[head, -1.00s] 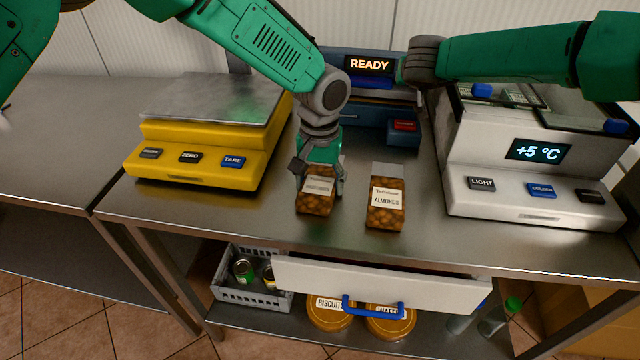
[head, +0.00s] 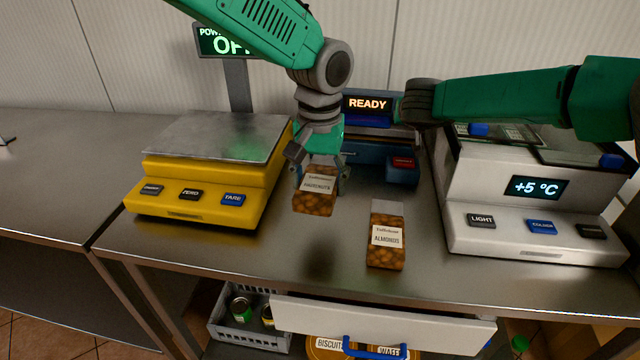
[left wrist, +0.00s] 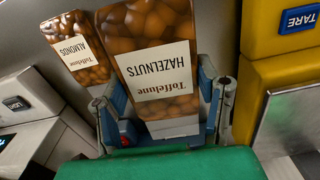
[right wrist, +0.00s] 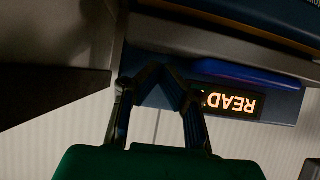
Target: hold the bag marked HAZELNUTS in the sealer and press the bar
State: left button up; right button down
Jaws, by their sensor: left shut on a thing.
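The bag marked HAZELNUTS (head: 315,203) is in my left gripper (head: 319,172), held above the counter with a shadow below it. In the left wrist view its label (left wrist: 158,72) reads clearly between the fingers. The blue sealer (head: 372,170) stands at the back with its display (head: 367,105) reading READY and a red button (head: 403,163) at its front right. The bag is in front of the sealer, apart from it. My right gripper's fingers are hidden in the head view; in the right wrist view the gripper (right wrist: 163,72) has its tips together, near the sealer's display.
A bag marked ALMONDS (head: 386,238) stands on the counter to the right. A yellow scale (head: 200,170) is at left, a white cooler unit (head: 530,195) at right. A partly open drawer (head: 385,322) juts out below the counter's front edge.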

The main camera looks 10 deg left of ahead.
aim_at(319, 180)
pick_arm(q)
jog(key=shift+r, duration=0.1)
pick_arm(e)
jog(key=shift+r, duration=0.1)
